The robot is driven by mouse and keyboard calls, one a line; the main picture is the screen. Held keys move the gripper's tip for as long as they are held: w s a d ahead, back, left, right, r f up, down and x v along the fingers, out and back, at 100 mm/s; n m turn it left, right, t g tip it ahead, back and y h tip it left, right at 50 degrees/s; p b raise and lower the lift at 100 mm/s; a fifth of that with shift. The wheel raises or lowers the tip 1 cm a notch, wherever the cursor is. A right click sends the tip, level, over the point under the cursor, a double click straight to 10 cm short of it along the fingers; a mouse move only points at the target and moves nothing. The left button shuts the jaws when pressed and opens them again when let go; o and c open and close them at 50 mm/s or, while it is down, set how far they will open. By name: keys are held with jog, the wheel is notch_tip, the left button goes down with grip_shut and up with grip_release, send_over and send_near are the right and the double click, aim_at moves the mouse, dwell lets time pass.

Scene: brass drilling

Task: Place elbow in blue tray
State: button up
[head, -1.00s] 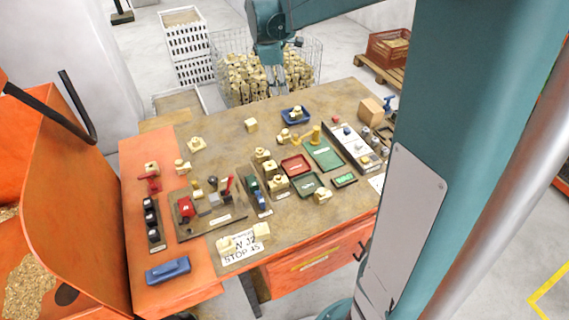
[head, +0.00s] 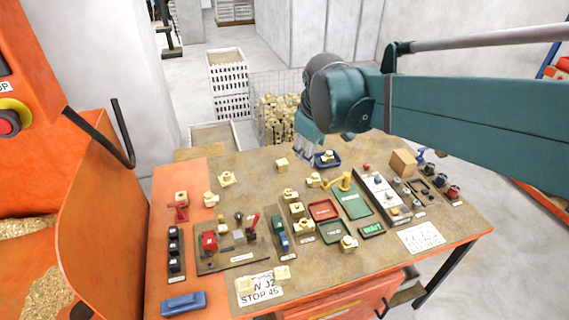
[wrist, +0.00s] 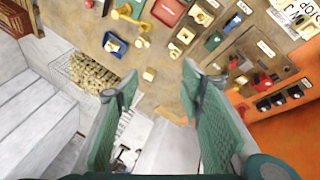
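A small dark blue tray (head: 337,161) lies near the back edge of the table with a yellowish brass piece (head: 327,155) in it. The tray also shows in the wrist view (wrist: 107,38). Several brass fittings stand about the table; I cannot tell which is the elbow. A lone blocky piece (head: 282,164) sits left of the tray and shows in the wrist view (wrist: 149,74). My gripper (head: 306,152) is above the back edge of the table, close by the tray in the head view. In the wrist view its green fingers (wrist: 158,85) are wide apart and empty.
Red tray (head: 323,209) and green trays, including a large green one (head: 354,204), lie mid-table. Brass posts (head: 346,181) stand beside the blue tray. A cardboard box (head: 404,162) is at the back right. A wire bin of brass parts (head: 278,115) stands behind.

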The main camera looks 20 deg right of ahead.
jog(key=s+a+f+m+t, duration=0.1)
jog(key=s+a+f+m, duration=0.1)
jog(key=s, duration=0.6)
jog(key=s+a+f+m+t+y, duration=0.1)
jog(key=s+a+f+m, duration=0.2)
jog(key=s, duration=0.6)
jog(key=shift+s+a+m+y, duration=0.3)
jog(key=shift+a+m, duration=0.4)
jog(key=shift+a, duration=0.05)
jog(key=shift+o, duration=0.2)
